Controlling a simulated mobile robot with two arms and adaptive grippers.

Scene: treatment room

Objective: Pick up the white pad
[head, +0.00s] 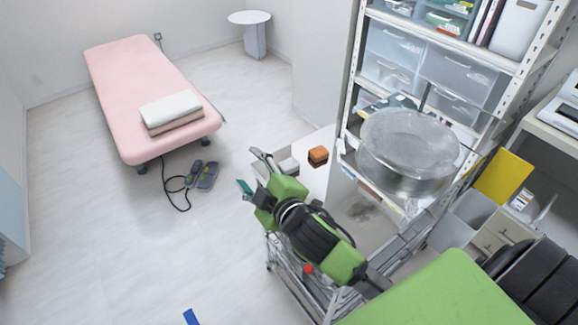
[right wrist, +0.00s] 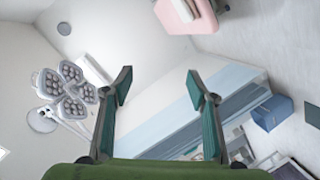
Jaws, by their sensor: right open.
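A small whitish pad (head: 289,166) lies on the white top of a cart (head: 313,178), just right of my right gripper in the head view; my gripper partly hides it. A brown-orange block (head: 318,155) sits beside it, apart from it. My right gripper (head: 250,169) is open and empty, its fingers pointing up-left. In the right wrist view the open fingers (right wrist: 160,88) have nothing between them, and the small pad is not seen there. My left gripper is not in view.
A pink bed (head: 142,80) with folded white and brownish towels (head: 171,108) stands at the back left. A pedal with a cable (head: 207,176) lies on the floor. A metal shelf (head: 352,75) with a clear round container (head: 408,150) stands right of the cart. The left floor is mostly clear.

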